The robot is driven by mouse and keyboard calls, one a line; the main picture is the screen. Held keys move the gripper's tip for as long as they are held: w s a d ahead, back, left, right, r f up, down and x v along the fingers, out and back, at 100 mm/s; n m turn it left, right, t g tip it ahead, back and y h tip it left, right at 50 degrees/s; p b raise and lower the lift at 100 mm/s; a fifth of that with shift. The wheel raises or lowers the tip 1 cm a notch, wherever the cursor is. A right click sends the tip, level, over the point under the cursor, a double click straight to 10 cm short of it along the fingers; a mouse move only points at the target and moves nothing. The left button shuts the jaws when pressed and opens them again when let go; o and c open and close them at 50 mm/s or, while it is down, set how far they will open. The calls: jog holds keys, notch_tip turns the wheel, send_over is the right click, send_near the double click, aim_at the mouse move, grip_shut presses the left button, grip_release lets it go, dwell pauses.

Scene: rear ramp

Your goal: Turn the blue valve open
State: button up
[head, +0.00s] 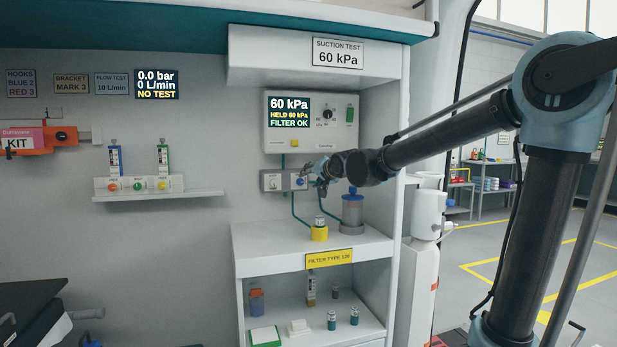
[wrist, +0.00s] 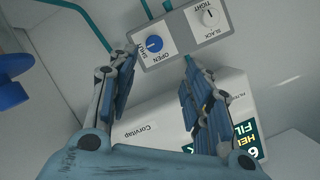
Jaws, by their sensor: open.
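The blue valve (wrist: 155,44) is a round knob on a grey panel (wrist: 184,34). The words SHUT and OPEN are printed beside it. Its pointer direction is too small to read surely. In the head view the valve (head: 300,181) is at the right of the panel, under the suction test unit. My gripper (wrist: 160,62) is open and empty in the wrist view, its fingers spread on either side of the line to the valve. In the head view my gripper (head: 312,172) is close to the panel's right end. No contact with the valve is visible.
A second knob (wrist: 209,17), marked SLACK and TIGHT, sits beside the valve. The suction unit (head: 307,122) reads 60 kPa, FILTER OK. Below, a yellow-based filter (head: 319,233) and a grey canister with a blue top (head: 352,215) stand on the shelf, with teal tubes.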

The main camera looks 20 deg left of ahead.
jog(key=shift+s+d, duration=0.1)
jog(key=shift+s, duration=0.05)
jog(key=n+t+y, duration=0.2)
jog(key=n+t, duration=0.1)
jog(key=n, duration=1)
send_near(300, 181)
jog(key=x, duration=0.8)
dwell(0.7)
jog(key=c, duration=1.1)
